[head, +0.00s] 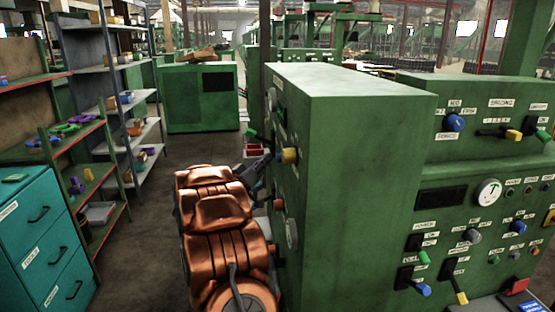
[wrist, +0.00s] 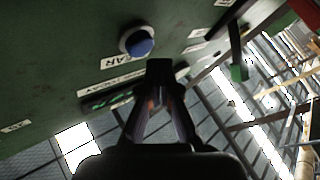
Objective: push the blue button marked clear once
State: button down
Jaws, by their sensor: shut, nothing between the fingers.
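The blue button (wrist: 140,46) shows in the wrist view. It is round, sits in a pale ring on a green panel, and has a label partly readable as "AR" beside it. My gripper (wrist: 160,68) is shut and empty. Its fingertips appear just below and right of the button in the wrist view; whether they touch it I cannot tell. In the head view, my gripper (head: 257,166) is by the left side face of the tall green cabinet (head: 350,190), partly hidden behind my orange arm. The button cannot be made out there.
A yellow knob (head: 289,155) sticks out of the cabinet's side near my gripper. A green lever (wrist: 237,58) stands right of the fingers in the wrist view. The front panels hold several knobs and levers. Shelves (head: 75,130) and teal drawers (head: 40,240) stand left, across an aisle.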

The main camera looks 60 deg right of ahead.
jog(key=shift+s+d, duration=0.1)
dwell(0.3)
jog(key=shift+s+d, duration=0.2)
jog(key=shift+s, duration=0.05)
jog(key=shift+s+d+p, duration=0.2)
jog(key=shift+s+p, duration=0.05)
jog(key=shift+p, duration=0.1)
dwell(0.7)
dwell(0.4)
jog(key=shift+w+a+p, duration=0.45)
jog(key=shift+w+a, duration=0.05)
jog(key=shift+w, duration=0.1)
jog(key=shift+w+a+p, duration=0.55)
jog(key=shift+w+a, duration=0.25)
jog(key=shift+w, duration=0.2)
jog(key=shift+w+a+p, duration=0.55)
jog(key=shift+w+a, duration=0.2)
jog(key=shift+w, duration=0.2)
